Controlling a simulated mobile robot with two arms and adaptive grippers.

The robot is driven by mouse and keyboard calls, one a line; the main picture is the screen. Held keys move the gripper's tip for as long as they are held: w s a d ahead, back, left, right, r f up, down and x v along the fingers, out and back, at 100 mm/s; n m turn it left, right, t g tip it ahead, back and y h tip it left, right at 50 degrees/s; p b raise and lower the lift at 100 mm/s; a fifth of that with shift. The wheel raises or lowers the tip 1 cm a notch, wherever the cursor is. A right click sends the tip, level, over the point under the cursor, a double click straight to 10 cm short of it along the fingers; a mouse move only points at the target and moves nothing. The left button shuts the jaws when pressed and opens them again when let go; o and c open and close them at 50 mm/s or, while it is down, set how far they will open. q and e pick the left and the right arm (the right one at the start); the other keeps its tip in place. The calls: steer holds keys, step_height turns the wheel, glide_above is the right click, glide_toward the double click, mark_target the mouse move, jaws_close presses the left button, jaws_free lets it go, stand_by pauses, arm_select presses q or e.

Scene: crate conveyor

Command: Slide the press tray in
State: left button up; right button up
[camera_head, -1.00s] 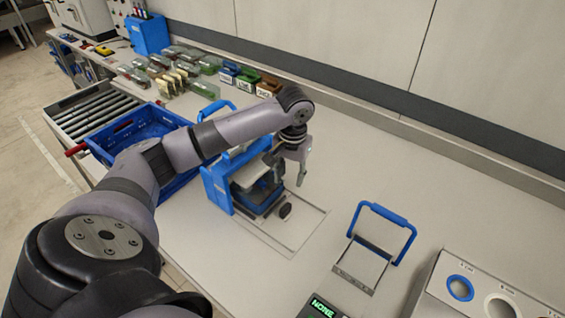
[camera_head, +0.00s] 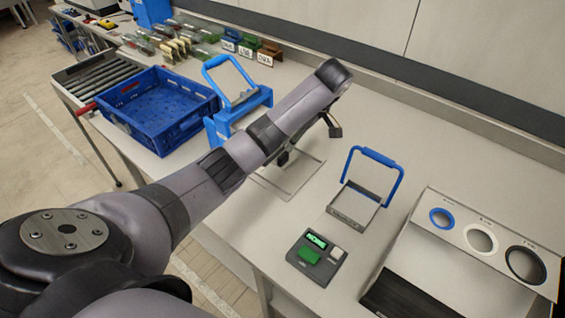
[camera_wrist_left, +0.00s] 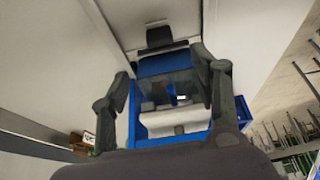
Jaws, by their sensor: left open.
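The blue press (camera_head: 222,120) with a raised blue lever stands left of centre in the head view, partly behind my left arm. In the left wrist view the press tray (camera_wrist_left: 165,63) is blue, with a black handle (camera_wrist_left: 159,36) at its far end. The tray sticks out of the blue press frame (camera_wrist_left: 243,112). My left gripper (camera_wrist_left: 162,72) is open, its two fingers to either side of the tray in the picture; I cannot tell whether they touch it. In the head view the arm hides the tray and most of the gripper. My right gripper is not in view.
A blue crate (camera_head: 117,109) stands left of the press by the roller conveyor (camera_head: 95,72). A blue-handled frame (camera_head: 356,203), a small device with a green display (camera_head: 316,258) and a panel with round holes (camera_head: 455,225) are to the right.

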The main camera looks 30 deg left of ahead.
arm_select(q)
steer(key=p, duration=0.2)
glide_above(283, 155)
steer(key=d, duration=0.2)
step_height(283, 155, down, 5)
steer(key=x, duration=0.5)
steer(key=shift+s+d+f, duration=0.1)
steer(key=shift+d+f, duration=0.1)
steer(key=shift+f, duration=0.1)
steer(key=shift+a+f, duration=0.15)
steer(key=shift+f, duration=0.35)
steer(key=c, duration=1)
jaws_close()
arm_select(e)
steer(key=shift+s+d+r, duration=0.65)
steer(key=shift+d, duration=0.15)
arm_select(q)
steer(key=shift+a, duration=0.15)
